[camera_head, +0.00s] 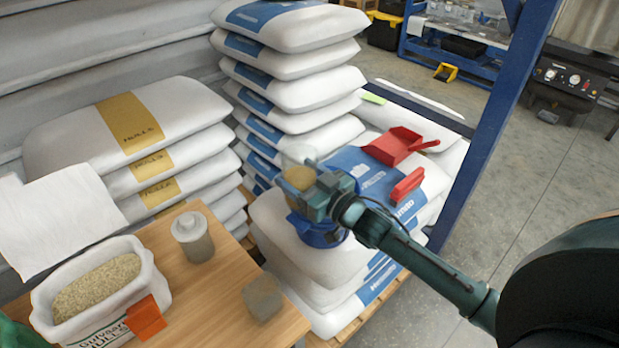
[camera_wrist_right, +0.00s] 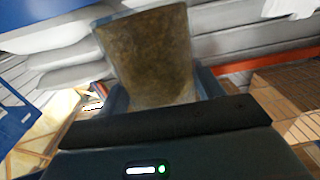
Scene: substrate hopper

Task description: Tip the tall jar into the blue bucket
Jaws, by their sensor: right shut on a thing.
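The tall jar (camera_head: 300,178) is clear with brown, grainy contents in its lower part. My right gripper (camera_head: 318,196) is shut on it and holds it over the blue bucket (camera_head: 318,232). The jar looks close to upright, perhaps slightly tilted. In the right wrist view the jar (camera_wrist_right: 150,55) stands between the fingers, with brown material behind its wall. The bucket sits on the white sacks, and my gripper and forearm hide part of it, including most of its opening. My left gripper is not in view.
A wooden table holds a lidded grey jar (camera_head: 192,238), a grey block (camera_head: 263,298) and an open grain sack (camera_head: 60,325) with an orange scoop-like piece (camera_head: 146,318). A red dustpan-like scoop (camera_head: 400,145) lies behind the bucket. Tall sack stacks (camera_head: 290,67) and a blue post (camera_head: 490,130) flank it.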

